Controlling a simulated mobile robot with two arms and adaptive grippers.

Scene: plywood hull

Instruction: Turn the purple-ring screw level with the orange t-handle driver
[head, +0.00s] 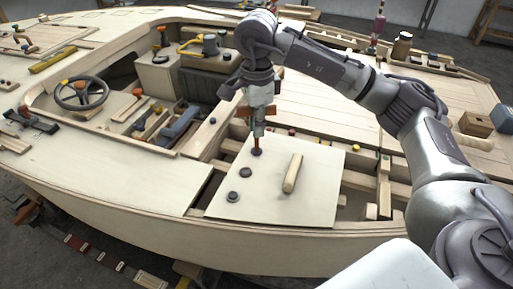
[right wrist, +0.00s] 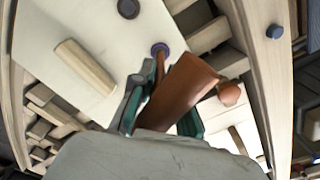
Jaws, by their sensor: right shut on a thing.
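My right gripper (head: 258,122) is shut on the orange t-handle driver (head: 243,111), above a pale panel (head: 310,207) on the hull. The driver's shaft points down, and its tip is at the far screw (head: 257,152) of a row of three dark round screws. In the right wrist view, the green-edged fingers (right wrist: 160,112) hold the orange-brown driver handle (right wrist: 183,88). The tip meets a screw with a purplish ring (right wrist: 160,48); the shaft partly hides it. I cannot tell whether the screw is level. My left gripper is not in view.
A wooden block (head: 292,173) lies on the panel, right of the screws. The near screw (head: 232,197) and middle screw (head: 246,172) are uncovered. Open framing with beams (head: 384,190) borders the panel on the right. A steering wheel (head: 83,92) stands at the left.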

